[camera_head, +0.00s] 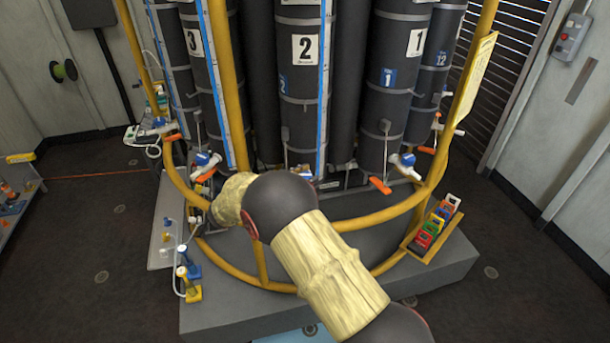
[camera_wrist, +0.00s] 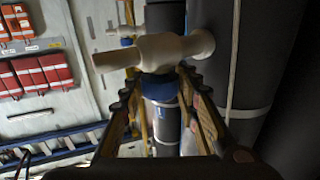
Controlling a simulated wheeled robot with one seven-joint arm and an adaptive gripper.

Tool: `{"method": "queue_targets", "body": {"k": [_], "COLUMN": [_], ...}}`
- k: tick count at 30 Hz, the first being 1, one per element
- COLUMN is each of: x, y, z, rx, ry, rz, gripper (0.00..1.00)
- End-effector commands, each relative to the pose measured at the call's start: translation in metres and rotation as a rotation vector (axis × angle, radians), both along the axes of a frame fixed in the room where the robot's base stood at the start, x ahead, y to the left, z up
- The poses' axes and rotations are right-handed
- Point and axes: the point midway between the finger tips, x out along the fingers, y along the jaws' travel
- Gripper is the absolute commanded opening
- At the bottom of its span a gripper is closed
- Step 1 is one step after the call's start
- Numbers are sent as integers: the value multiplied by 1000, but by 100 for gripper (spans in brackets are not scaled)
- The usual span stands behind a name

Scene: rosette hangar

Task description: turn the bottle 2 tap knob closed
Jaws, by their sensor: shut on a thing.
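Bottle 2 (camera_head: 305,70) is a tall dark cylinder at the centre of the head view, with a white "2" label. Its tap (camera_head: 303,171) is mostly hidden behind my arm, with only a blue and white bit showing. In the wrist view a pale tap body (camera_wrist: 150,52) lies across the upper middle, with a blue knob (camera_wrist: 159,88) below it. My gripper (camera_wrist: 157,90) has one finger on each side of the blue knob and is shut on it. The head view does not clearly show my fingers.
Bottle 3 (camera_head: 196,45) and bottle 1 (camera_head: 413,45) stand on either side, with their own taps. A yellow rail (camera_head: 380,217) curves around the front, close to my arm. Coloured tags (camera_head: 433,225) sit on a ledge at right. Red cases (camera_wrist: 40,72) hang at left in the wrist view.

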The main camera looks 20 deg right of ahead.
Motion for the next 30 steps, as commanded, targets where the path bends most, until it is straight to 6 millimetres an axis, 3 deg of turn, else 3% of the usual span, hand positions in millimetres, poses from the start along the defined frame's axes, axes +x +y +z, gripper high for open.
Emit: {"method": "queue_targets", "body": {"k": [14,15,24,30], "x": [1,1,0,0], "y": [0,0,0,0], "z": [3,3,1,1], "rx": [-1,-1,0,0], "ry": [-4,-4,-2,-2], "rz": [-12,-12,-12,-12], "gripper": [6,33,50,51]}}
